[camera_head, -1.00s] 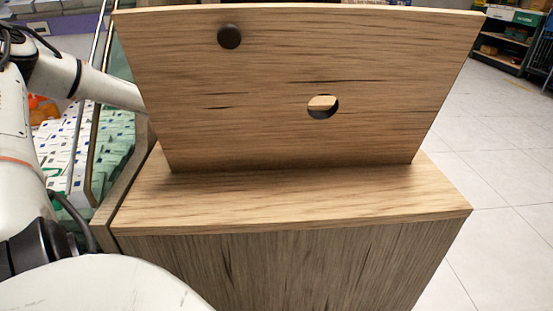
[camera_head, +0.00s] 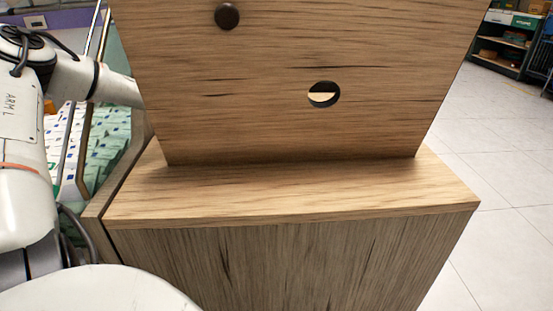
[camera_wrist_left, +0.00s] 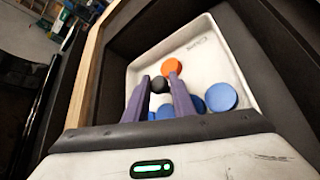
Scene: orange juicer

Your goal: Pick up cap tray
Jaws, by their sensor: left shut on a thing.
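The white cap tray (camera_wrist_left: 215,55) shows in the left wrist view inside a dark-walled recess. It holds blue caps (camera_wrist_left: 221,97) and an orange cap (camera_wrist_left: 172,66). My left gripper (camera_wrist_left: 159,82) reaches over the tray, its two purple fingers on either side of a round black piece (camera_wrist_left: 160,85) that looks like a knob of the tray. The fingers are shut on it, though the contact is small and partly hidden. In the head view my left arm goes behind the wooden panel, which hides the gripper and tray. My right gripper is not in view.
A wooden cabinet with an upright panel (camera_head: 280,130) fills the middle of the head view. The panel has a dark knob (camera_head: 227,16) and a round hole (camera_head: 323,95). Open tiled floor (camera_head: 500,170) lies to the right, with shelves (camera_head: 505,45) behind.

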